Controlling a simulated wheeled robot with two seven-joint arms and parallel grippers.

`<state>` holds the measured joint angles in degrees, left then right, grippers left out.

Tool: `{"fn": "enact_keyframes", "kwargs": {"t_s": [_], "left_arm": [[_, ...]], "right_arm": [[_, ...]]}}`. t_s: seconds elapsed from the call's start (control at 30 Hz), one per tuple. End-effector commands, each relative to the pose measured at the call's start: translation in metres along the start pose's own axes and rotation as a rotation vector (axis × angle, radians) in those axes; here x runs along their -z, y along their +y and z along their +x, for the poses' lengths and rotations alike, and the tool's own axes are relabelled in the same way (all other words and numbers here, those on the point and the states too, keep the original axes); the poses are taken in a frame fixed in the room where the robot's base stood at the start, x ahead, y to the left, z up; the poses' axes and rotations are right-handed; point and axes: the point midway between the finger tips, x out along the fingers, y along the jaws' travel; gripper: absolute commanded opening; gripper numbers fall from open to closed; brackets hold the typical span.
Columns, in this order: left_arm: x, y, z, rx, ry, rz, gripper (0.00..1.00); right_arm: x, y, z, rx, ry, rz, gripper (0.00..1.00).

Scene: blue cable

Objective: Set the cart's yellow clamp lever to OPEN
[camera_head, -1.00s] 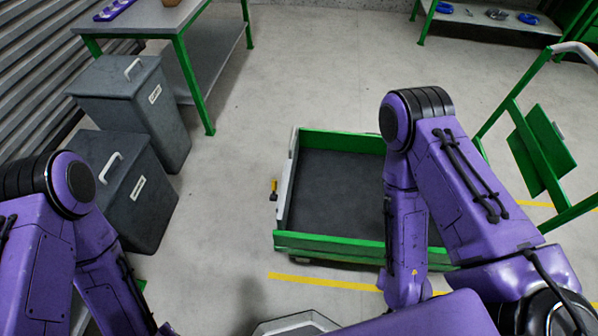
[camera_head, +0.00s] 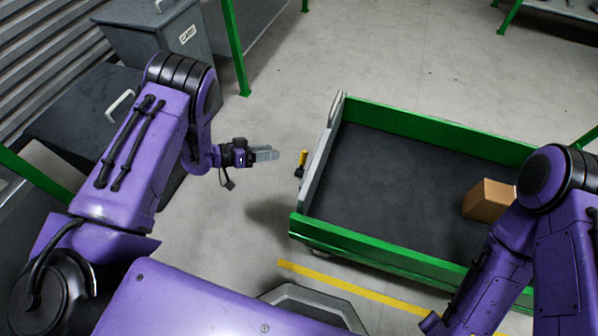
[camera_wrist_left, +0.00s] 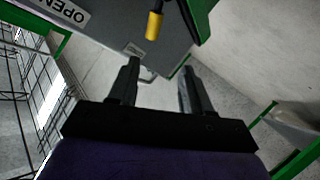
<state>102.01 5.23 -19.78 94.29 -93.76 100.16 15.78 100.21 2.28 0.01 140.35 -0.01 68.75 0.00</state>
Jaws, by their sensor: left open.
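The cart (camera_head: 440,135) is a low green-rimmed platform with a dark bed and a grey panel (camera_head: 324,150) on its left end. The yellow clamp lever (camera_head: 303,157) sticks up outside that panel. In the left wrist view the lever (camera_wrist_left: 154,25) has a yellow grip on a black stem, beside the grey panel (camera_wrist_left: 115,15) with a white OPEN label (camera_wrist_left: 68,11). My left gripper (camera_head: 268,154) is open and empty, just left of the lever and apart from it. Its two fingers (camera_wrist_left: 159,80) show in the wrist view, with the lever beyond their tips. My right gripper is not visible.
A cardboard box (camera_head: 489,201) lies on the cart bed near my right arm. Grey bins (camera_head: 160,35) and a green-legged table (camera_head: 237,50) stand at the upper left. A yellow floor line (camera_head: 350,289) runs before the cart. Floor between bins and cart is clear.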

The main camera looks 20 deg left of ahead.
Motion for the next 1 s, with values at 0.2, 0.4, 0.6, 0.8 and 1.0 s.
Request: {"fn": "enact_keyframes", "kwargs": {"t_s": [0.2,0.4,0.6,0.8,1.0], "left_arm": [[-0.007,-0.009,0.005,-0.173,-0.112,0.072,0.49],[-0.011,-0.002,0.038,-0.181,-0.119,0.075,0.49],[-0.017,0.005,0.080,-0.179,-0.118,0.075,0.49],[-0.018,0.009,0.102,-0.176,-0.116,0.074,0.49],[-0.017,0.010,0.104,-0.175,-0.116,0.073,0.49]], "right_arm": [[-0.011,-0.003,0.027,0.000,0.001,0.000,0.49],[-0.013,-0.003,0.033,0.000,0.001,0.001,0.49],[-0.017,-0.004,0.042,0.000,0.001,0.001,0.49],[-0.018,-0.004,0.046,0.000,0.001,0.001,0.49],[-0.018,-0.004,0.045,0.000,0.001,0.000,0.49]]}}
